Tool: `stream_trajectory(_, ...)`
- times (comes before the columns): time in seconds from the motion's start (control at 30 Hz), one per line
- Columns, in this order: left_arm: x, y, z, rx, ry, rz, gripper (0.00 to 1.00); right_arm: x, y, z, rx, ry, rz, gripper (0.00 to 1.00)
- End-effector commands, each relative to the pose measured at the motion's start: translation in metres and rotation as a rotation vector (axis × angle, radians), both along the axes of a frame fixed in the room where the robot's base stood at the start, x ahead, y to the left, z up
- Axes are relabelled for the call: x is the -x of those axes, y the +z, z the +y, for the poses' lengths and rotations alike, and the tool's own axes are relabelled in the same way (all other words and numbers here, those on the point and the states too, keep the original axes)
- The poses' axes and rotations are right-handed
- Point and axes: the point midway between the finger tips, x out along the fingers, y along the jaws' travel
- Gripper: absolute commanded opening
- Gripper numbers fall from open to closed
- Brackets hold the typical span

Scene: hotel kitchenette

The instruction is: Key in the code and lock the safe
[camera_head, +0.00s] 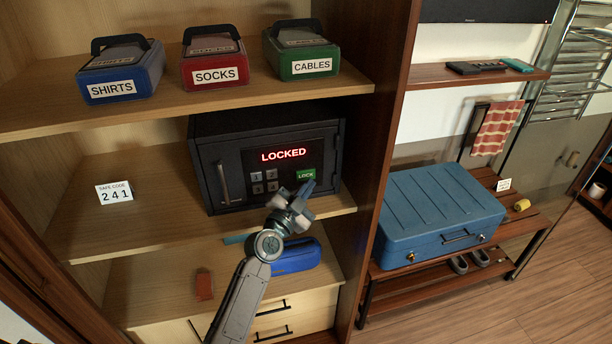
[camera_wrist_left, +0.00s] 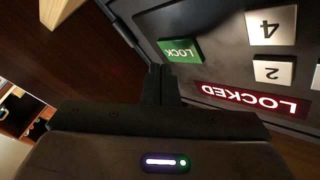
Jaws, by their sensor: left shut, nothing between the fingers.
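The dark safe (camera_head: 222,150) stands on the middle shelf with its door shut. Its display (camera_head: 284,155) reads LOCKED in red. Below the display are grey number keys (camera_head: 264,182) and a green LOCK key (camera_head: 306,175). A card (camera_head: 114,192) on the shelf reads SAFE CODE 2 4 1. My left gripper (camera_head: 305,190) is shut and empty, with its tips just in front of the safe by the green key. In the left wrist view the green LOCK key (camera_wrist_left: 180,50) lies close beside the fingertips (camera_wrist_left: 160,72); I cannot tell whether they touch. My right gripper is not in view.
Boxes labelled SHIRTS (camera_head: 122,70), SOCKS (camera_head: 214,62) and CABLES (camera_head: 301,53) stand on the shelf above. A blue case (camera_head: 292,258) lies below the safe. A blue suitcase (camera_head: 430,210) rests on the bench at right. The shelf left of the safe is mostly clear.

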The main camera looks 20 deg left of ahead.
Motion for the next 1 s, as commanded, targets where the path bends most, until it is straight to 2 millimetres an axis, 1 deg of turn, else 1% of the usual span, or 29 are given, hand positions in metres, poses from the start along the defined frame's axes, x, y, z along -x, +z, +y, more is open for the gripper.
stream_trajectory(0.3,0.027,-0.001,-0.018,0.003,0.000,0.001,0.00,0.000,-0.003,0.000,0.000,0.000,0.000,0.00)
stream_trajectory(0.43,0.035,-0.001,-0.023,0.001,0.000,0.001,0.00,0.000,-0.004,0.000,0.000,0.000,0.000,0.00)
stream_trajectory(1.0,0.037,0.000,-0.025,0.001,0.000,0.001,0.00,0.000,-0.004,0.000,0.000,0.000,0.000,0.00)
